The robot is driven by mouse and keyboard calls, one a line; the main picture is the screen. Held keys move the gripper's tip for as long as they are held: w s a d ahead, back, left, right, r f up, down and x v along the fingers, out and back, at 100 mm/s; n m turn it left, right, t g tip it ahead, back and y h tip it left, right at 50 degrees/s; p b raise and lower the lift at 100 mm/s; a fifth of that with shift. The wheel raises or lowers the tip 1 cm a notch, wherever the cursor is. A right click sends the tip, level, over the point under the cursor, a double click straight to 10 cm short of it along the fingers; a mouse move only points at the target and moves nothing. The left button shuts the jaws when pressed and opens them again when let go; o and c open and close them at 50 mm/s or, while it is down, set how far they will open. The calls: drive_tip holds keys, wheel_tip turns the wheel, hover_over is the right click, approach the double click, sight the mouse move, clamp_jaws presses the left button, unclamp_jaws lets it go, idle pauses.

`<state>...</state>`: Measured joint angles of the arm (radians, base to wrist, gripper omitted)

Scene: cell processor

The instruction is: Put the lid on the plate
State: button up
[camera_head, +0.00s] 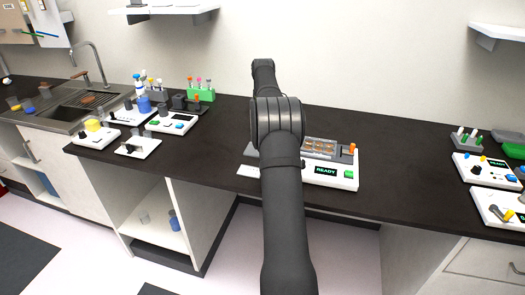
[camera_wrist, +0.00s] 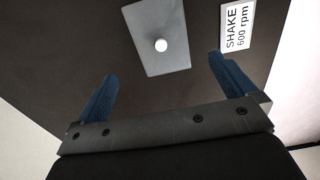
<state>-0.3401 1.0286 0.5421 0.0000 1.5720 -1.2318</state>
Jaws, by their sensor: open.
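The lid (camera_wrist: 150,25) is a flat grey rectangle with a round white knob in its middle, lying on the dark counter in the wrist view. My gripper (camera_wrist: 162,68) is open and empty, its two blue fingers spread to either side below the lid in the picture, with the knob roughly between their lines. In the head view a grey edge, likely the lid (camera_head: 251,149), shows just left of my arm. The plate (camera_head: 319,148) with orange wells sits in the white device (camera_head: 333,179) right of my arm, partly hidden. My gripper is hidden there behind my arm.
A white card (camera_wrist: 237,27) reading "SHAKE 600 rpm" lies near the lid. The device screen reads READY. Several instruments and a green tube rack (camera_head: 201,94) stand at the left; more devices (camera_head: 483,169) stand at the right. The counter (camera_head: 408,165) between is clear.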

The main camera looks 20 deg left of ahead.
wheel_tip(320, 180, down, 10)
drive_tip(key=shift+a+r, duration=0.1)
drive_tip(key=shift+r, duration=0.15)
drive_tip(key=c, duration=0.8)
drive_tip(key=shift+r, duration=0.1)
